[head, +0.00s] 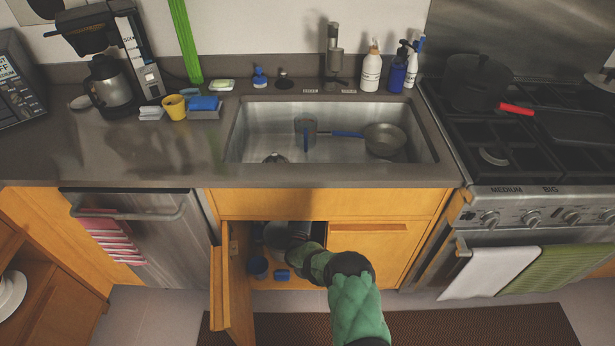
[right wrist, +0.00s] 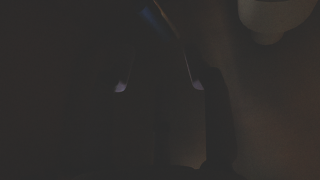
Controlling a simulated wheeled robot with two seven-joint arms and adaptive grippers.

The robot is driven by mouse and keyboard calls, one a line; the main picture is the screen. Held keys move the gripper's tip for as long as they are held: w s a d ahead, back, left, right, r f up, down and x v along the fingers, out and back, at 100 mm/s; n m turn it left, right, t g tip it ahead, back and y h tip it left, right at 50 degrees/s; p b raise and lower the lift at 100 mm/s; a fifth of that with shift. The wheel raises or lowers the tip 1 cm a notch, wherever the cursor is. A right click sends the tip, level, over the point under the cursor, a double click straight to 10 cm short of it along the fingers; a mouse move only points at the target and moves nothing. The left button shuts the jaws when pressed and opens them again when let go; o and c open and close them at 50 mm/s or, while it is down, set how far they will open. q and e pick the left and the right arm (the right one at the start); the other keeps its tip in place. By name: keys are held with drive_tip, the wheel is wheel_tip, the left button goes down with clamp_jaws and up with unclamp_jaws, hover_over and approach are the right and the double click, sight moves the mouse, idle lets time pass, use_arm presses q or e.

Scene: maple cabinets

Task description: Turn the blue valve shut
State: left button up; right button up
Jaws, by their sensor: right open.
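My right arm, in a green sleeve, reaches into the open cabinet (head: 232,290) under the sink in the head view; its gripper is hidden there. In the dark right wrist view my right gripper (right wrist: 159,87) is open, its two pale fingertips apart. A faint bluish shape (right wrist: 154,18) shows beyond and above the fingertips; it may be the blue valve, but the dark hides its form and whether anything touches it. I see nothing clearly held between the fingers. My left gripper is not in view.
The left cabinet door (head: 220,290) stands open; the right door (head: 372,250) is shut. A blue container (head: 258,266) and a small blue item (head: 282,275) are on the cabinet floor. A pale rounded object (right wrist: 272,18) is at upper right in the wrist view.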

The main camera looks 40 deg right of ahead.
drive_tip(key=shift+s+r+b+x, duration=0.1)
drive_tip(key=shift+b+x, duration=0.55)
drive_tip(key=shift+x, duration=1.2)
drive_tip(key=shift+s+r+b+x, duration=0.1)
drive_tip(key=shift+b+x, duration=0.55)
drive_tip(key=shift+x, duration=1.15)
drive_tip(key=shift+s+r+b+x, duration=0.1)
drive_tip(key=shift+b+x, duration=0.55)
drive_tip(key=shift+x, duration=1.2)
clamp_jaws()
